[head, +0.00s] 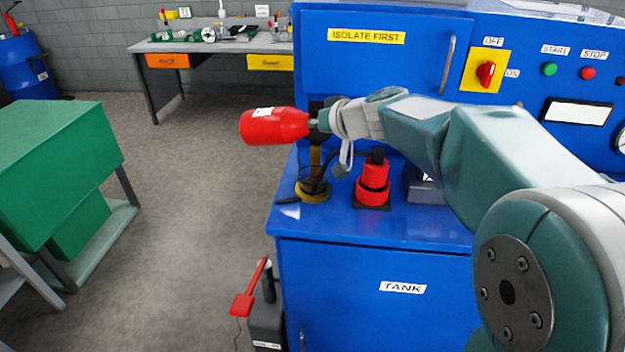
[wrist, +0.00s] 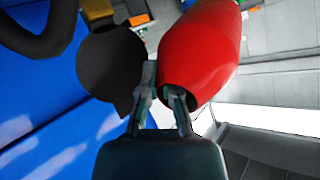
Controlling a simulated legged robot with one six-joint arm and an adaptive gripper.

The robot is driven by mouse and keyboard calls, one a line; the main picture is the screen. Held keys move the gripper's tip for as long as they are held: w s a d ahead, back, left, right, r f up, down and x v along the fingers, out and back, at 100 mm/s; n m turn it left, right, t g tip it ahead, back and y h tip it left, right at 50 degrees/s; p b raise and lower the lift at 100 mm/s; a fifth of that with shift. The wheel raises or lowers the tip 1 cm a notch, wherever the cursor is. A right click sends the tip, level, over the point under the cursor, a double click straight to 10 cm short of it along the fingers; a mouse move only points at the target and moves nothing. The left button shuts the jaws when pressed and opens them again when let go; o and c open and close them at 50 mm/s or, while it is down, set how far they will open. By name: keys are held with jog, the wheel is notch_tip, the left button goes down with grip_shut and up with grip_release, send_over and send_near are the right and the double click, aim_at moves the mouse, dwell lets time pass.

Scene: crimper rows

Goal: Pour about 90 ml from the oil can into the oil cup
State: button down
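The red oil can (head: 275,126) is in the air left of the blue machine, tipped nearly onto its side, its broad end to the left. My gripper (head: 322,118) is at its right end and appears shut on it; the exact grip is hidden. In the wrist view the red can (wrist: 205,45) lies beyond the fingers (wrist: 163,90). A dark disc with a small lip (wrist: 110,65) is left of the fingers; I cannot tell which part it is. A cup-like piece with a yellow base (head: 312,191), likely the oil cup, stands below my gripper. No oil stream is visible.
A red and black fitting (head: 373,184) stands right of the cup on the blue tank top (head: 400,232). The upright control panel (head: 375,75) is close behind. A red lever (head: 250,290) sticks up below. Open floor (head: 200,200) lies left.

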jog(key=shift+r+g+h, duration=0.3)
jog(key=shift+r+h, duration=0.05)
jog(key=shift+h, duration=0.15)
jog(key=shift+b, duration=0.35)
jog(key=shift+f+n+g+h, duration=0.15)
jog(key=shift+n+g+h, duration=0.15)
jog(key=shift+h, duration=0.2)
